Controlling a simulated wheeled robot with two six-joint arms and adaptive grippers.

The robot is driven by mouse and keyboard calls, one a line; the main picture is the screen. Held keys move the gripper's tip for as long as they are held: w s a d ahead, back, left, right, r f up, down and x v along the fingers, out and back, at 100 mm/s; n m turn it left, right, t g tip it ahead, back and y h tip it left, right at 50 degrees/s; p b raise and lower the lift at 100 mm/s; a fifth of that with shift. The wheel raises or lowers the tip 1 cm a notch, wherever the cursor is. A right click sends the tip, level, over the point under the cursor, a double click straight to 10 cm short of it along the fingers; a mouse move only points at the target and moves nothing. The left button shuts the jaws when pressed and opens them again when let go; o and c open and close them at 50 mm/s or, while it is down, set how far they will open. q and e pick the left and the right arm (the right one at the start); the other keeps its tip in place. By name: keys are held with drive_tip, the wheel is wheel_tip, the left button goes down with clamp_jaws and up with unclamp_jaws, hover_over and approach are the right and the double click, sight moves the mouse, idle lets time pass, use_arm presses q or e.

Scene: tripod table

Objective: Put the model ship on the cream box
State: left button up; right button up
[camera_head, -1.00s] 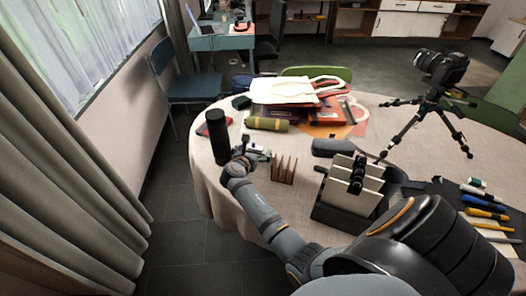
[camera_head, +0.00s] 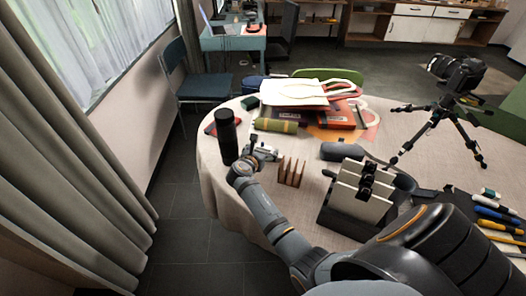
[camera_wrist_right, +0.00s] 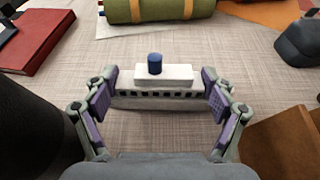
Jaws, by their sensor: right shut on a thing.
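The model ship (camera_wrist_right: 153,80) has a white hull, a row of dark windows and a blue funnel. It sits upright between the two fingers of my right gripper (camera_wrist_right: 160,102), which are shut on its ends. In the head view, my right gripper (camera_head: 250,164) is low over the left part of the table, beside a black cylinder, and the ship (camera_head: 264,152) is small there. I cannot make out a separate cream box for certain; cream panels (camera_head: 350,206) stand in a dark holder right of centre. My left gripper is not in view.
The black cylinder (camera_head: 226,137) stands close left of the gripper, a wooden rack (camera_head: 291,171) close right. A camera tripod (camera_head: 440,125) stands right. Pens (camera_head: 499,214) lie front right.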

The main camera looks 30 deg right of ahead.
sight(263, 147)
wheel_tip(263, 147, up, 18)
drive_tip(key=p, duration=0.2)
drive_tip(key=shift+w+f, duration=0.1)
drive_tip(key=shift+f, duration=0.05)
